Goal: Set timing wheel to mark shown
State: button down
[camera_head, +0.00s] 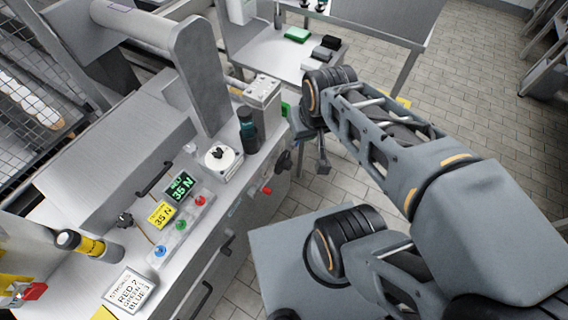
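A white round dial with a dark knob on top (228,160), which looks like the timing wheel, sits on the grey machine top (240,178). Its marks are too small to read. A dark hand knob (283,161) is on the machine's right side. A green-lit display (180,186) and a yellow note (161,214) both show 35 N. My gripper (311,160) hangs beyond the machine's right edge, apart from the dial. Its fingers are small and dark, and I cannot tell how far apart they are.
A box with blue (160,251), green (181,225) and red (199,200) buttons stands left of the dial. A card (131,291) reads strokes red 2, green 1, blue 3.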

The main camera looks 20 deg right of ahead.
aim_at(283, 162)
jog(key=u, duration=1.1)
jog(key=k, duration=1)
jog(key=u, duration=0.9)
jog(key=i, duration=0.35)
jog(key=z, duration=0.9)
